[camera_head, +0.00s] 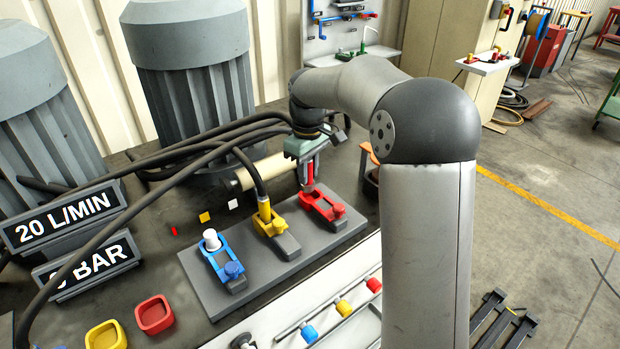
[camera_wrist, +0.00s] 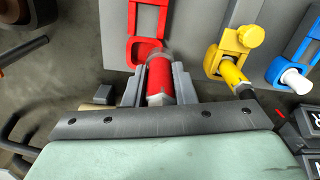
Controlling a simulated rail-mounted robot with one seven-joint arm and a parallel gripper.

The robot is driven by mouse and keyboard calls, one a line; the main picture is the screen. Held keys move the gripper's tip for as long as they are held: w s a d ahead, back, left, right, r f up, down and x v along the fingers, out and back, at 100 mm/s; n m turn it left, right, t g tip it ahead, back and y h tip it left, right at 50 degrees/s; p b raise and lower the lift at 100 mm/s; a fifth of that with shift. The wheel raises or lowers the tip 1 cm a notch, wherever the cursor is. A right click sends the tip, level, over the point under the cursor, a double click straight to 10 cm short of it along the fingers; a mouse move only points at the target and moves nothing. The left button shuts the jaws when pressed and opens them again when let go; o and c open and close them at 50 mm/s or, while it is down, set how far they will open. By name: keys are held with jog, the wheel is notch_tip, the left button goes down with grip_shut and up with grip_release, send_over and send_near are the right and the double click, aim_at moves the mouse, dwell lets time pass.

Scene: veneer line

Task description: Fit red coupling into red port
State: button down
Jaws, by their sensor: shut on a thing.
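My gripper (camera_head: 308,178) is shut on the red coupling (camera_head: 309,173), which stands about upright between its fingers. The gripper also shows in the wrist view (camera_wrist: 158,82), with the red coupling (camera_wrist: 160,76) between the two grey fingers. The red port (camera_head: 322,205) is at the right end of the grey block. In the wrist view, the port's red ring (camera_wrist: 132,50) lies just beyond the coupling's grey end, overlapping it in the picture. I cannot tell whether the coupling's end is in the ring or just above it.
A yellow port (camera_head: 283,240) with a hosed yellow coupling (camera_head: 264,209) stands beside the red port. A blue port (camera_head: 222,266) with a white plug (camera_head: 210,238) is farther left. Black hoses (camera_head: 170,158) arch behind. Red (camera_head: 154,314) and yellow (camera_head: 106,336) trays lie front left.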

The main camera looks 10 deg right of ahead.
aim_at(312, 184)
jog(key=w+f, duration=0.1)
jog(key=f, duration=0.1)
jog(key=w+d+f, duration=0.1)
jog(key=shift+w+d+f+p, duration=0.2)
jog(key=shift+w+f+p, duration=0.1)
jog(key=shift+f+p, duration=0.1)
jog(key=shift+f, duration=1.35)
jog(key=shift+f, duration=0.1)
jog(key=c, duration=1.2)
grip_release()
notch_tip(312, 184, up, 12)
jog(key=b, duration=0.1)
jog(key=s+f+m, duration=0.2)
jog(key=s, duration=0.9)
jog(key=s+f+m, duration=0.3)
jog(key=s, duration=0.9)
jog(key=s+f+m, duration=0.2)
jog(key=s+f, duration=0.1)
jog(key=s, duration=0.8)
jog(key=shift+s+a+f+m+t, duration=0.15)
jog(key=shift+s+f+m+t, duration=0.15)
jog(key=shift+s+t, duration=0.1)
